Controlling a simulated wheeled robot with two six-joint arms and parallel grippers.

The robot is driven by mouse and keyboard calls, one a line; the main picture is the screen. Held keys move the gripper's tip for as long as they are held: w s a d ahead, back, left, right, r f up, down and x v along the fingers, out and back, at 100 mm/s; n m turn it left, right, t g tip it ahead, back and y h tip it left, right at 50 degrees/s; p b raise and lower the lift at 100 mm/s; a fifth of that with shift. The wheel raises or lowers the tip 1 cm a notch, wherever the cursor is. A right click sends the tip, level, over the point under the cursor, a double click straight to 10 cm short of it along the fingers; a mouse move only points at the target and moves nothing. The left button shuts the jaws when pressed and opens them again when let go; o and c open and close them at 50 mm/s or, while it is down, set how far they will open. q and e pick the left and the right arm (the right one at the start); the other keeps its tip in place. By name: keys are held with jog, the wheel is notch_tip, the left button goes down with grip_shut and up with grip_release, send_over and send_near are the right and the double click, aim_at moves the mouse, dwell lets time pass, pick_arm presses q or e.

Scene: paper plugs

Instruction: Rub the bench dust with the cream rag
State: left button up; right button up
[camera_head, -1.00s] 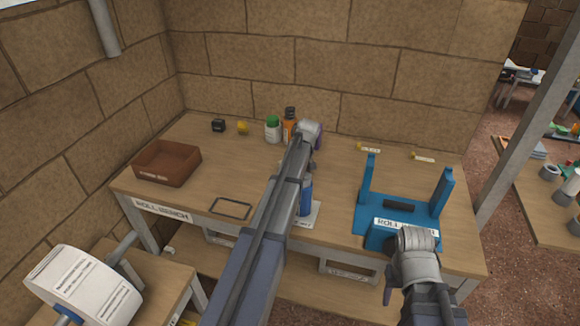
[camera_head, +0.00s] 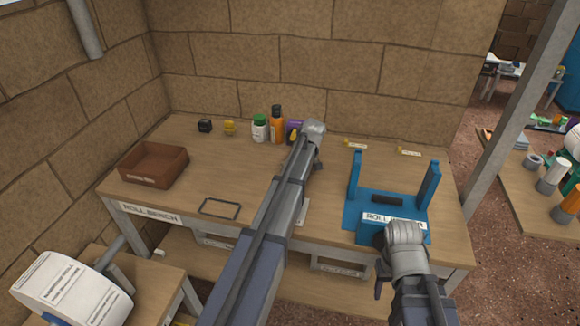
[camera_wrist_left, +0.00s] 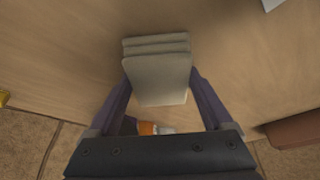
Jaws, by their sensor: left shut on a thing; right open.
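My left gripper (camera_wrist_left: 158,84) is shut on the cream rag (camera_wrist_left: 160,70), a folded stack of layers between its two purple fingers in the left wrist view. Bare bench wood lies beyond and around the rag; I cannot tell if the rag touches it. In the head view my left arm reaches over the middle of the bench (camera_head: 240,180) and hides the rag. I cannot make out any dust patch in either view. My right gripper (camera_head: 381,278) is open and empty in front of the bench, below the blue roll holder (camera_head: 390,203).
A brown tray (camera_head: 153,165) and a dark frame (camera_head: 220,208) are on the left of the bench. A green-capped bottle (camera_head: 260,129) and an orange bottle (camera_head: 277,128) stand at the back. A white roll (camera_head: 72,289) sits at lower left. The wood left of the blue holder is mostly clear.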

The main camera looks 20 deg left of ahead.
pick_arm(q)
jog(key=shift+d, duration=0.3)
jog(key=shift+w+d+r, duration=0.1)
jog(key=shift+w+d, duration=0.1)
jog(key=shift+d, duration=0.6)
jog(key=shift+w+d, duration=0.15)
jog(key=shift+d, duration=0.6)
jog(key=shift+f, duration=0.25)
jog(key=shift+r, duration=0.15)
jog(key=shift+s+a, duration=0.15)
jog(key=shift+a, duration=0.75)
jog(key=shift+s+a, duration=0.15)
jog(key=shift+a, duration=0.7)
jog(key=shift+a, duration=0.1)
jog(key=shift+s+a, duration=0.2)
jog(key=shift+a, duration=0.6)
jog(key=shift+s+a, duration=0.15)
jog(key=shift+a, duration=0.6)
